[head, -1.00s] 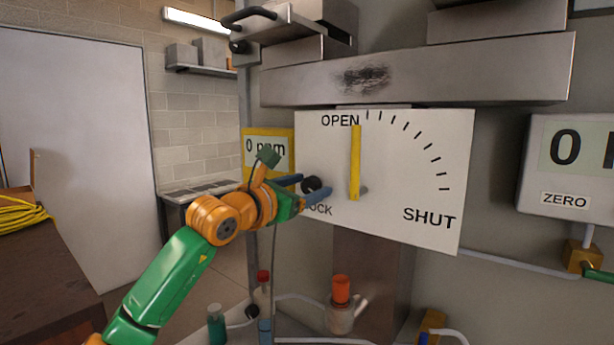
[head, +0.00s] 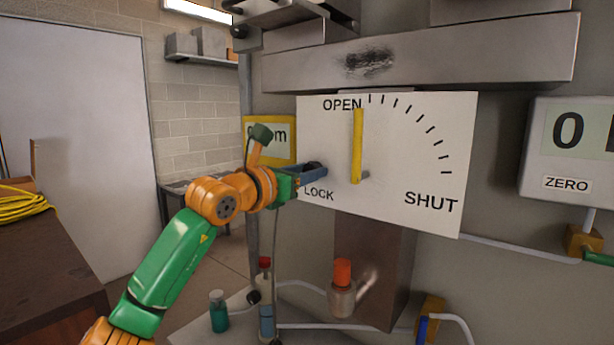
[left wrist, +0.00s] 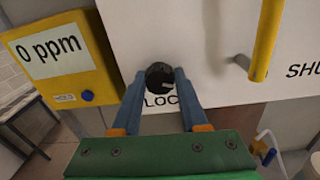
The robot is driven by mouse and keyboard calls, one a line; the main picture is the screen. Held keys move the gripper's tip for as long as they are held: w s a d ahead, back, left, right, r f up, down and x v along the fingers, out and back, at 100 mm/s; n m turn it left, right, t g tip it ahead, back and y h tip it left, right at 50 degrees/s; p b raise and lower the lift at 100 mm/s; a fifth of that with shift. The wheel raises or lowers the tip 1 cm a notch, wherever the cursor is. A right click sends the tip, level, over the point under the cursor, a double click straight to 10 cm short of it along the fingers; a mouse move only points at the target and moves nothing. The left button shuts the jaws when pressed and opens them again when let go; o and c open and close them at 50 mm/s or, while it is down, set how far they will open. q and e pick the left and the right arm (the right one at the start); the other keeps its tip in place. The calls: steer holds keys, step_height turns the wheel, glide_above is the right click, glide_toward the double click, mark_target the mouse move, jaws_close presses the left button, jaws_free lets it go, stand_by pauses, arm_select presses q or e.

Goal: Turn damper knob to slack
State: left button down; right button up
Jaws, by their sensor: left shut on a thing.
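The damper knob (head: 314,165) is a small black round knob at the left of the white damper plate (head: 420,180), above the word LOCK. In the left wrist view the knob (left wrist: 159,77) sits between my two blue fingertips. My left gripper (head: 313,171) is shut on it; its fingers partly cover the knob in the head view. The yellow damper lever (head: 357,145) stands upright, pointing close to OPEN; it also shows in the left wrist view (left wrist: 266,38). My right gripper is not in view.
A yellow gas meter (left wrist: 55,47) reading 0 ppm hangs just left of the plate. A grey display box (head: 568,160) marked ZERO is at the right. Below are a red-capped bottle (head: 265,300), an orange-topped fitting (head: 342,285) and pipes. A dark bench (head: 45,265) stands at the left.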

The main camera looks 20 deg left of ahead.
arm_select(q)
steer(key=n+b, duration=0.2)
steer(key=n, duration=0.7)
steer(key=n+h+b, duration=0.1)
steer(key=n+b, duration=0.1)
steer(key=n, duration=0.7)
steer(key=shift+a+g, duration=0.2)
steer(key=shift+g, duration=0.2)
steer(key=shift+n, duration=0.3)
steer(key=shift+c, duration=2.2)
jaws_free()
steer(key=shift+w+f, duration=0.1)
steer(key=shift+w, duration=0.05)
steer(key=b+v, duration=0.5)
steer(key=v, duration=0.2)
